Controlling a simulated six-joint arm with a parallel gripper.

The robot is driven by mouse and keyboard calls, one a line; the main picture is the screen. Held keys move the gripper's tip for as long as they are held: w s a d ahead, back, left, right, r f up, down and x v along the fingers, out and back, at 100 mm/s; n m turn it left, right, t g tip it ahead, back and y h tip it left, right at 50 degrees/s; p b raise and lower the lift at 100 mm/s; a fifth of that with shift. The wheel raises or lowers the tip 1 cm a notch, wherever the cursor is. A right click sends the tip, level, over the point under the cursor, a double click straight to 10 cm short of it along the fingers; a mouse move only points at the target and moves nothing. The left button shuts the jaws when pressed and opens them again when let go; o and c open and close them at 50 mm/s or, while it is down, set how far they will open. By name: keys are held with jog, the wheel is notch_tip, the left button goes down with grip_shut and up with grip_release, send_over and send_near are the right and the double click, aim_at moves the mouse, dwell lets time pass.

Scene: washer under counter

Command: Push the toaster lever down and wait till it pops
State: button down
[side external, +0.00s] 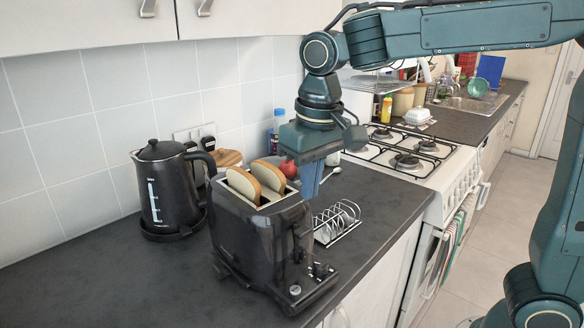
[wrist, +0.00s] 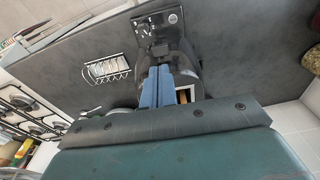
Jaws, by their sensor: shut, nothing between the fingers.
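The black toaster (side external: 240,236) stands on the dark counter with two slices of bread (side external: 256,181) sticking up out of its slots. The lever side (side external: 301,236) faces right in the side view; the lever's exact height is hard to tell. My gripper (side external: 309,190) points down, shut and empty, with blue fingers beside the toaster's top right edge. In the wrist view the closed fingers (wrist: 165,92) cover part of the toaster (wrist: 188,80), and its dark control end (wrist: 160,24) shows beyond the tips. Contact with the lever cannot be told.
A black kettle (side external: 161,190) stands left of the toaster. A wire toast rack (side external: 338,222) stands close on the right. A red apple (side external: 289,169) and a blue bottle (side external: 279,124) are behind. A gas hob (side external: 400,151) lies further right. The front left counter is clear.

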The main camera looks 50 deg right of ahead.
aim_at(307, 236)
jog(key=shift+w+f, duration=0.15)
jog(key=shift+f, duration=1.6)
jog(key=shift+w+f, duration=0.15)
jog(key=shift+f, duration=1.55)
jog(key=shift+f, duration=0.1)
jog(key=shift+f, duration=3)
jog(key=shift+r, duration=0.1)
jog(key=shift+s+a+r, duration=0.1)
jog(key=shift+s+r, duration=0.15)
jog(key=shift+s, duration=0.5)
jog(key=shift+s+r, duration=0.25)
jog(key=shift+s, duration=0.5)
